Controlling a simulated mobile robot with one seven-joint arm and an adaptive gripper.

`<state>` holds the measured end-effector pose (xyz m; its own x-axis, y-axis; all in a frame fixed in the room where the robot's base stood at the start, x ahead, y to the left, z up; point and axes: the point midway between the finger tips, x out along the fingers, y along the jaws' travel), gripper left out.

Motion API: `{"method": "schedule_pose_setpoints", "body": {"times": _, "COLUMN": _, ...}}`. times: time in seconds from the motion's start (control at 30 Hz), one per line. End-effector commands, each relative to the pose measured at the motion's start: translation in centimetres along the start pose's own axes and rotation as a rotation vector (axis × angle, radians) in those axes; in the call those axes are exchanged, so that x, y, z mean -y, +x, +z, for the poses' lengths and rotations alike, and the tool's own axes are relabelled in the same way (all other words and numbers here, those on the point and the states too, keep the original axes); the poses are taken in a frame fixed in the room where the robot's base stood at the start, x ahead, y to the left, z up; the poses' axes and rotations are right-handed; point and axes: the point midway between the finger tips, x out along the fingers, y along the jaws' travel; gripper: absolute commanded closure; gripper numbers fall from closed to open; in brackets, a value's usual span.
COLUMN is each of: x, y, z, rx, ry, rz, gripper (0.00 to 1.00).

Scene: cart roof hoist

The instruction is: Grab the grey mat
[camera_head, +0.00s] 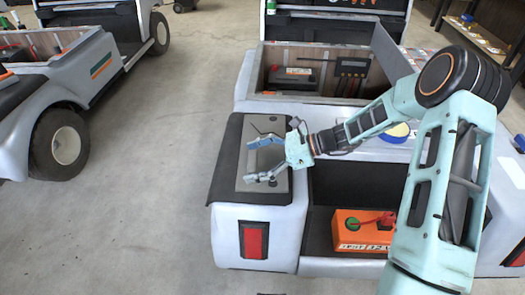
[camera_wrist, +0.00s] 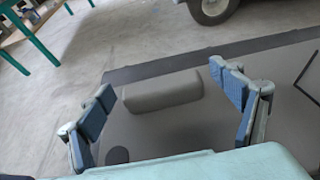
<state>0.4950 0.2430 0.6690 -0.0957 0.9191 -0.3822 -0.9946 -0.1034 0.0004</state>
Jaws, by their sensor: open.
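The grey mat (camera_head: 249,168) lies flat on a darker cover (camera_head: 226,178) over the left rear corner of the cart. In the wrist view the mat (camera_wrist: 180,132) fills much of the middle, with a raised grey block (camera_wrist: 162,92) on it like a grip. A dark round mark and thin dark lines also show on it. My gripper (camera_head: 262,160) is open above the mat, its blue-padded fingers on either side of the block. In the wrist view the gripper (camera_wrist: 163,84) has nothing between its pads that looks clamped. I cannot tell whether the fingertips touch the mat.
The cart bed (camera_head: 300,99) behind holds a dark box and a device. An orange battery (camera_head: 362,231) sits in the open bay to the right, below mat level. A yellow-topped item (camera_head: 397,130) is near my arm. Another cart (camera_head: 62,77) stands left, with clear floor between.

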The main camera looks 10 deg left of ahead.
Motion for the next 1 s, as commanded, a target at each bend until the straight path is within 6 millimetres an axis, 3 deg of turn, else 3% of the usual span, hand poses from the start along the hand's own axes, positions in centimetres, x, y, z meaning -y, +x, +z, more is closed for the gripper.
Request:
{"method": "schedule_pose_setpoints", "body": {"times": 0.07, "x": 0.0, "y": 0.0, "z": 0.0, "rx": 0.000, "ry": 0.000, "rz": 0.000, "gripper": 0.20}}
{"method": "schedule_pose_setpoints", "body": {"times": 0.57, "x": 0.0, "y": -0.1, "z": 0.0, "rx": 0.000, "ry": -0.001, "rz": 0.000, "gripper": 0.75}}
{"method": "schedule_pose_setpoints", "body": {"times": 0.83, "x": 0.1, "y": -0.2, "z": 0.3, "rx": 0.001, "ry": -0.003, "rz": 0.000, "gripper": 0.76}}
{"method": "schedule_pose_setpoints", "body": {"times": 1.0, "x": 0.1, "y": -1.0, "z": 2.3, "rx": 0.001, "ry": -0.005, "rz": -0.001, "gripper": 0.76}}
